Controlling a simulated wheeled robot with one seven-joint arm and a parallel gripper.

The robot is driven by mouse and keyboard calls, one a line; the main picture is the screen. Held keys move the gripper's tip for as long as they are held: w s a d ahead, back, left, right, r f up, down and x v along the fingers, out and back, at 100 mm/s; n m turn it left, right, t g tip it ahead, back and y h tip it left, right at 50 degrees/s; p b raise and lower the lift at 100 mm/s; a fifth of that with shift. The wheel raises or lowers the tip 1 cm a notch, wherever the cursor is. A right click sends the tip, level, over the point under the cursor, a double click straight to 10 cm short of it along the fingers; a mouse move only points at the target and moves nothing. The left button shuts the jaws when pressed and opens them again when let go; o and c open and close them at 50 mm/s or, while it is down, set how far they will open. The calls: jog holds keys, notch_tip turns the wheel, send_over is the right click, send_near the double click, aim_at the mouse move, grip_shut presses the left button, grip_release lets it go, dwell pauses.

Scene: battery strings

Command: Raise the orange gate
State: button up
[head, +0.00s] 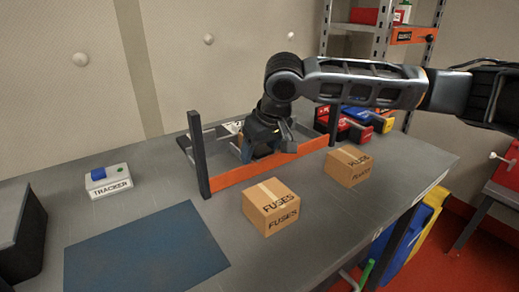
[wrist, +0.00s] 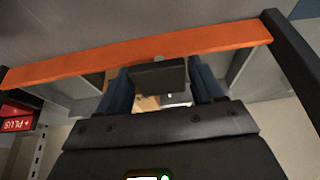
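The orange gate (head: 230,174) is a low bar between two dark posts, across the bench. Its lower edge looks to be at or near the bench top in the head view. It also crosses the upper part of the wrist view (wrist: 90,66). A dark grey block (wrist: 158,75), seemingly the gate's handle, sits beside the bar at its middle. My gripper (wrist: 160,80) points down at the block, with a blue finger at each side of it. The fingers are apart. I cannot tell whether they press on the block. In the head view my gripper (head: 266,141) partly hides the bar.
A TRACKER box (head: 108,182) and a blue mat (head: 147,250) lie to the left. Red, blue and yellow batteries (head: 362,122) stand behind the right post. A shelf rack (head: 385,45) is at the back.

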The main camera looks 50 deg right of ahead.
jog(key=c, duration=1.1)
notch_tip(320, 180, up, 14)
jog(key=p, duration=0.9)
jog(key=shift+f, duration=0.25)
jog(key=shift+c, duration=0.2)
jog(key=o, duration=1.2)
jog(key=shift+r+p, duration=0.1)
jog(key=shift+p, duration=0.2)
jog(key=shift+o, duration=1.1)
jog(key=v, duration=0.7)
jog(key=shift+s+r+b, duration=0.2)
jog(key=shift+r+b, duration=0.05)
jog(key=shift+b, duration=0.2)
jog(key=shift+a, duration=0.15)
